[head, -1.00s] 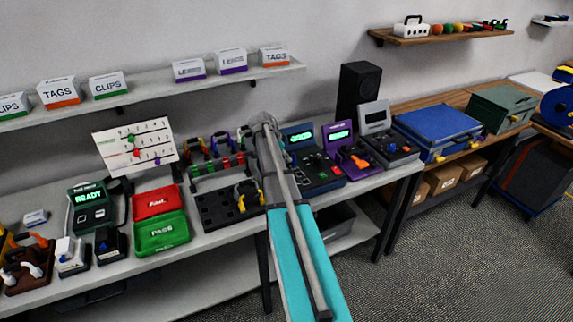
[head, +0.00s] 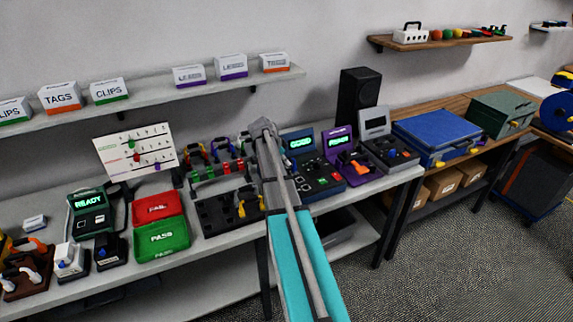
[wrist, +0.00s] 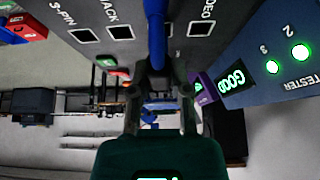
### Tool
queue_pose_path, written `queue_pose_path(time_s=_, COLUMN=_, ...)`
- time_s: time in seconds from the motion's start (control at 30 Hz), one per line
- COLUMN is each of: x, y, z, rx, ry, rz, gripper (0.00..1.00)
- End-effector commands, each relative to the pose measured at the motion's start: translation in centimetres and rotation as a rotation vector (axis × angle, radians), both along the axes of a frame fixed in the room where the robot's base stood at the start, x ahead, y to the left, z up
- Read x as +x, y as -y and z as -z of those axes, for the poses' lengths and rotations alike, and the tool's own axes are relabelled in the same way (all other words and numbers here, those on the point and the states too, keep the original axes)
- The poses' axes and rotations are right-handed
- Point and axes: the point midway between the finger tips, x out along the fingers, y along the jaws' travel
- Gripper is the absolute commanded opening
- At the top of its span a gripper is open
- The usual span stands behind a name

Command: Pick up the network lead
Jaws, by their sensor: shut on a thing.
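In the wrist view a blue lead (wrist: 155,28) runs down from the top edge to between the fingers of my gripper (wrist: 160,88). The fingers are shut on it. Beside it is a dark panel (wrist: 105,20) with sockets marked 3-PIN, JACK and VIDEO. The lead covers the middle of the panel, and no label on the lead can be read. A blue tester (wrist: 285,55) at the right shows GOOD in green. In the head view my arm hides the gripper and the lead, and the tester (head: 315,165) stands just right of the arm.
A black cable rack (head: 225,210) stands left of my arm on the bench. Further left are a red FAIL tray (head: 157,207), a green PASS tray (head: 162,239) and a READY unit (head: 88,202). A purple device (head: 345,160) and a grey one (head: 385,140) stand right of the tester.

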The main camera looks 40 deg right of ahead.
Motion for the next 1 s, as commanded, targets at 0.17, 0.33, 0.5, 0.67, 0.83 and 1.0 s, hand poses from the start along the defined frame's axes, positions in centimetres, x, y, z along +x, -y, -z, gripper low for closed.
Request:
queue_pose_path(time_s=0.17, x=0.0, y=0.0, z=-0.4, rx=0.000, ry=0.000, rz=0.000, gripper=0.00)
queue_pose_path(time_s=0.33, x=0.0, y=0.0, z=-1.3, rx=0.000, ry=0.000, rz=0.000, gripper=0.00)
queue_pose_path(time_s=0.5, x=0.0, y=0.0, z=-2.6, rx=0.000, ry=0.000, rz=0.000, gripper=0.00)
queue_pose_path(time_s=0.67, x=-0.8, y=-0.3, z=-4.3, rx=0.000, ry=0.000, rz=0.001, gripper=0.00)
queue_pose_path(time_s=0.83, x=-2.4, y=-0.8, z=-6.3, rx=0.000, ry=0.000, rz=0.001, gripper=0.00)
queue_pose_path(time_s=1.0, x=-3.9, y=-1.4, z=-8.3, rx=0.000, ry=0.000, rz=0.001, gripper=0.00)
